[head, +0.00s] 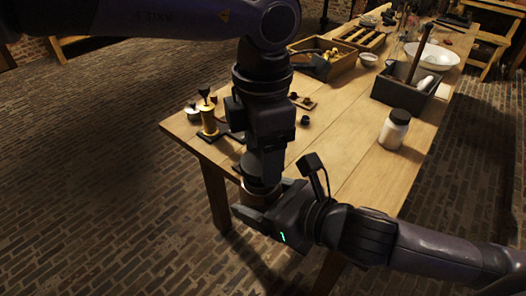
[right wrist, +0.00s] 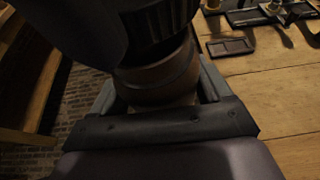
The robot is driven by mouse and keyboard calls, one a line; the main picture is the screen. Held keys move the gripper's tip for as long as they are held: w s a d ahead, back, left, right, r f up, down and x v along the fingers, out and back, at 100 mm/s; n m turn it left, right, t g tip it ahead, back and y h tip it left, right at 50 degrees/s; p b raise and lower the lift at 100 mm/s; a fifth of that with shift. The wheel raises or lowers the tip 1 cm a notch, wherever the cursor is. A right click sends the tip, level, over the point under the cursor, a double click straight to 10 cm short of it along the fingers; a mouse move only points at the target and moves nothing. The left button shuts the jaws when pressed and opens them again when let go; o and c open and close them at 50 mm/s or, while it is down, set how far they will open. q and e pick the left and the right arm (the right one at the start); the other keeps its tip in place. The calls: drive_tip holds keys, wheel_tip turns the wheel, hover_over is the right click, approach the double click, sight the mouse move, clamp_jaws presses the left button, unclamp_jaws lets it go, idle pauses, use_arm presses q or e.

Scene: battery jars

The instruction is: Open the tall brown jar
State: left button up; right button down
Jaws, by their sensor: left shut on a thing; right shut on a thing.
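The brown jar (head: 259,198) is mostly hidden between my two grippers, above the near edge of the table. Its rounded brown body also shows in the right wrist view (right wrist: 160,82). My right gripper (head: 258,208) is shut on the jar's body from the side, with one finger on each side of it. My left gripper (head: 262,182) points straight down over the jar and is shut at its top. The lid is hidden by the left gripper, so I cannot see whether it has turned or come free.
On the wooden table (head: 345,150), a pale jar with a black lid (head: 395,130) stands to the right. A dark open box (head: 405,92), a wooden crate (head: 323,62) and a white bowl (head: 432,56) are farther back. A brass device (head: 209,122) stands at the left corner.

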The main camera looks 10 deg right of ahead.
drive_tip(key=shift+r, duration=0.1)
use_arm(q)
drive_tip(key=shift+r, duration=2)
